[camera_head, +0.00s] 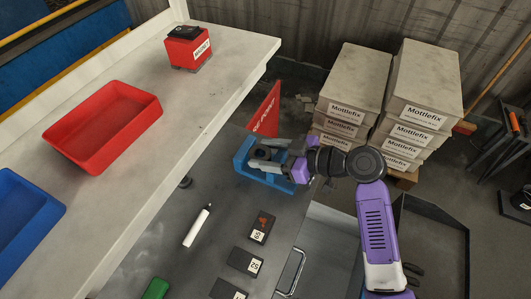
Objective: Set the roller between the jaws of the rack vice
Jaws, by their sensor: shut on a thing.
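My gripper (270,158) is at the end of my purple and black arm, at the middle of the picture. It is over a blue bracket-shaped body (245,158) with raised sides, which may be the rack vice. My gripper is shut on a small grey piece (263,153), which may be the roller; the fingers hide much of it. I cannot tell whether the piece touches the blue sides or is held above them. A white cylinder with a dark tip (197,228) lies on the dark bench to the lower left.
Black numbered blocks (262,228) and a green piece (156,289) are on the dark bench (225,205). A red sign (265,112) stands behind the blue body. The pale shelf (150,180) holds a red tray (103,126), a blue tray (25,215) and a red block (187,50). Mottlefix stacks (420,90) stand behind.

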